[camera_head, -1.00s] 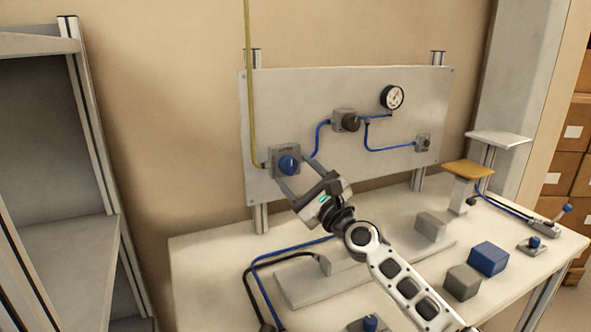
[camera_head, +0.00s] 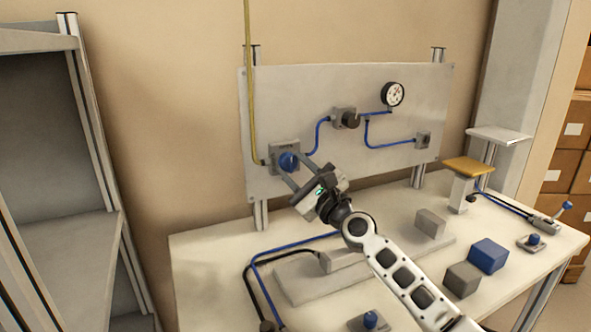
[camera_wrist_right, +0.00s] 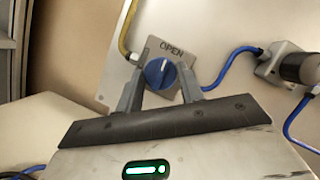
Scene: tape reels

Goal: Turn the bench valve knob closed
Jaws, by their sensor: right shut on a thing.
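The blue valve knob (camera_head: 287,162) sits on a grey square plate (camera_head: 276,150) at the left of the upright panel. My right gripper (camera_head: 287,168) reaches it from below right. In the right wrist view the knob (camera_wrist_right: 160,73) lies between the two fingers of my right gripper (camera_wrist_right: 160,84), which are shut on it. The plate (camera_wrist_right: 187,56) carries the word OPEN above the knob. A pale line runs across the knob's face. The left gripper is not in view.
The grey panel (camera_head: 390,85) also holds a dark knob (camera_head: 350,120), a gauge (camera_head: 393,95) and blue hoses. A yellow pipe (camera_head: 248,80) runs down to the valve plate. On the bench (camera_head: 200,260) stand grey blocks and a blue block (camera_head: 488,256).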

